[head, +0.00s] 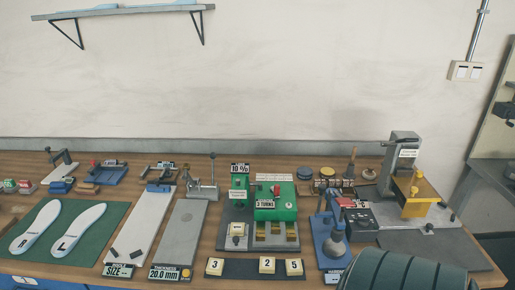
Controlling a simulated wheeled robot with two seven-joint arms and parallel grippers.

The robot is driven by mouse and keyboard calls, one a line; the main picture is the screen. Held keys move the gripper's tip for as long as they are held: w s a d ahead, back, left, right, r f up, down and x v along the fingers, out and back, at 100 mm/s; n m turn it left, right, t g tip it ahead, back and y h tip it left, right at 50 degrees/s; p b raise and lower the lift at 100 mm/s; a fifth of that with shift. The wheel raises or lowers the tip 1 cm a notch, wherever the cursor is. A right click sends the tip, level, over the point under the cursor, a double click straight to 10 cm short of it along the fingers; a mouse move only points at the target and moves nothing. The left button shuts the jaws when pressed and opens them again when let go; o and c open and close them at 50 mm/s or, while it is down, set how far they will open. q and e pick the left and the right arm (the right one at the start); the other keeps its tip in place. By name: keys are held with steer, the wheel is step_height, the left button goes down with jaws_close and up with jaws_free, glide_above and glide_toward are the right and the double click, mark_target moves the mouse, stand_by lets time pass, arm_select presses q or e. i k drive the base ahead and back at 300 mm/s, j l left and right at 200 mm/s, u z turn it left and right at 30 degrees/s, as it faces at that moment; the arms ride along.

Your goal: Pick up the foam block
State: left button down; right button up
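I cannot pick out a foam block with certainty. Cream blocks marked 3 (215,266), 2 (267,264) and 5 (294,267) sit on a dark strip (240,269) at the bench's front edge. A similar small cream block (237,230) sits on the grey base of the green machine (274,203), behind the strip. Their material is too small to tell. Neither of my grippers is in view.
Two white insoles marked R (35,227) and L (76,230) lie on a green mat (107,216) at left. A blue press (327,232) and a grey-yellow machine (404,170) stand right. A dark green rounded shape (405,272) blocks the front right.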

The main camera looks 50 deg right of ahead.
mark_target(237, 229)
steer(key=z, duration=1.45)
steer(key=l+u, duration=0.4)
steer(key=j, duration=0.1)
